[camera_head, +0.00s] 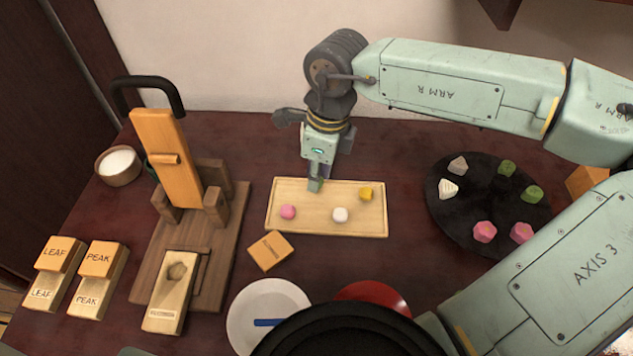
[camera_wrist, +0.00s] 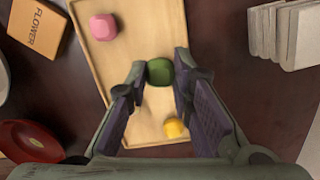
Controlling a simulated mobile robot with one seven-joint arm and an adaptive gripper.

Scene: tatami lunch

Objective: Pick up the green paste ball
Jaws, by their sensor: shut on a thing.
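The green paste ball (camera_wrist: 159,71) sits between the fingertips of my gripper (camera_wrist: 160,74) in the wrist view, with a finger on each side. My gripper (camera_head: 316,182) is shut on it over the back part of the pale wooden tray (camera_head: 315,229) in the head view. There the ball (camera_head: 315,186) shows only as a small green patch below the fingers. I cannot tell whether it touches the tray. A pink ball (camera_head: 288,212), a white ball (camera_head: 340,214) and a yellow ball (camera_head: 365,193) rest on the tray.
A black plate (camera_head: 455,215) with several shaped sweets is at right. A wooden press (camera_head: 177,160) and labelled blocks (camera_head: 98,258) stand at left. A loose block (camera_head: 270,250), a white plate (camera_head: 250,300) and a red dish (camera_head: 385,293) lie in front of the tray.

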